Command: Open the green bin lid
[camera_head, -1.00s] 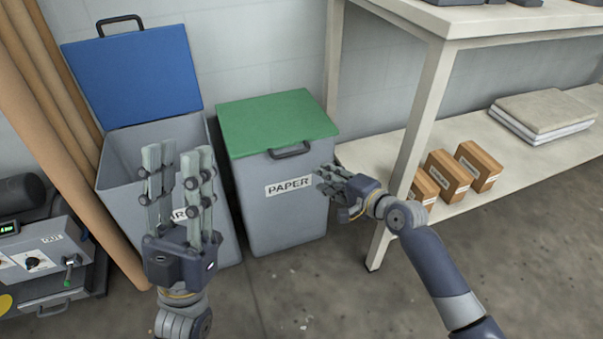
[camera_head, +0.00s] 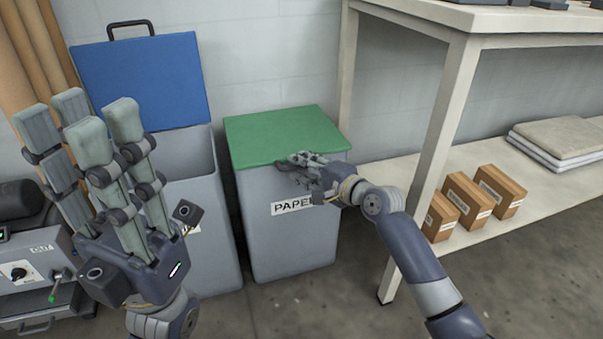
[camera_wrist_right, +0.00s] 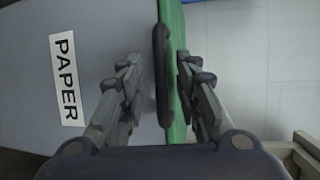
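The green lid (camera_head: 282,133) lies shut on a grey bin (camera_head: 290,235) labelled PAPER. In the right wrist view the lid's edge (camera_wrist_right: 176,75) and its dark handle (camera_wrist_right: 162,75) lie between the two fingers of my right gripper (camera_wrist_right: 160,88). The fingers stand apart on either side of the handle. In the head view my right gripper (camera_head: 300,168) is at the lid's front edge and hides most of the handle. My left gripper (camera_head: 85,130) is raised in front of the blue-lidded bin, open and empty.
A bin with a raised blue lid (camera_head: 142,80) stands to the left. A white shelf unit (camera_head: 440,125) stands to the right, with cardboard boxes (camera_head: 468,195) on its lower shelf. A machine with a control panel (camera_head: 30,270) is at the far left.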

